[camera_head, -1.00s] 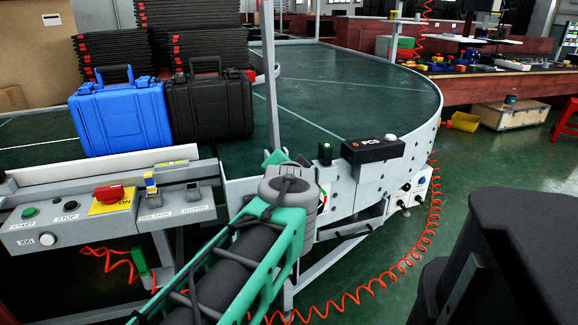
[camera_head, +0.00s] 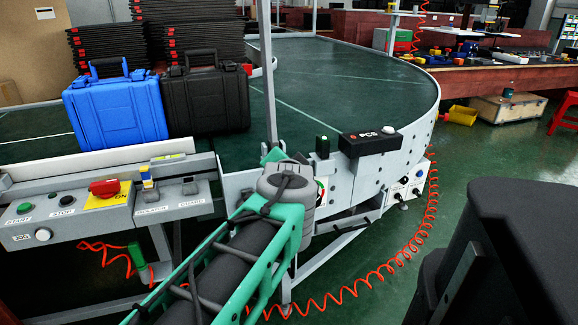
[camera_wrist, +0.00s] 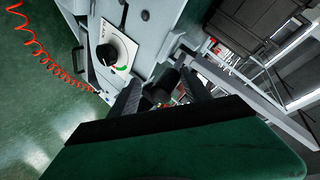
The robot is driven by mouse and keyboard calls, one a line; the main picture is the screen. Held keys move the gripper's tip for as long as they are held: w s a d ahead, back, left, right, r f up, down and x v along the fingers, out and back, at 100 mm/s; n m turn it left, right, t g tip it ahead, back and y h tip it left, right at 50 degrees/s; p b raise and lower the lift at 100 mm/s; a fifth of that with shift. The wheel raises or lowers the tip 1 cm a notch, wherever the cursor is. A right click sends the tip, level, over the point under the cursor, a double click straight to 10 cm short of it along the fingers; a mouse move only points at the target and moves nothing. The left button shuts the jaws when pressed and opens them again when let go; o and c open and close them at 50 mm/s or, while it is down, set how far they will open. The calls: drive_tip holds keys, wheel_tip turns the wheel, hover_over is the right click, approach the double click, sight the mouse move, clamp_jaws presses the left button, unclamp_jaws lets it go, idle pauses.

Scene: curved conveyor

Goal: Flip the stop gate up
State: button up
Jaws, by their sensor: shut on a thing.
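My gripper (camera_wrist: 160,90) shows in the wrist view with its two dark fingers closed around a dark cylindrical handle (camera_wrist: 165,78) beside the grey conveyor frame. I take this handle as part of the stop gate; the gate's plate cannot be made out clearly. In the head view my wrist and arm hide the fingers and the handle at the conveyor's near edge, below an upright grey post (camera_head: 268,95).
A blue case (camera_head: 115,108) and a black case (camera_head: 207,100) stand on the conveyor (camera_head: 330,75) to the left. A control panel (camera_head: 105,210) is at left. A dial (camera_wrist: 112,52) is near my gripper. A red coiled hose (camera_head: 375,270) hangs at right.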

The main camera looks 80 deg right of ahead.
idle(0.4)
drive_tip(key=p+v, duration=0.2)
drive_tip(key=v, duration=0.6)
drive_tip(key=shift+w+d, duration=0.1)
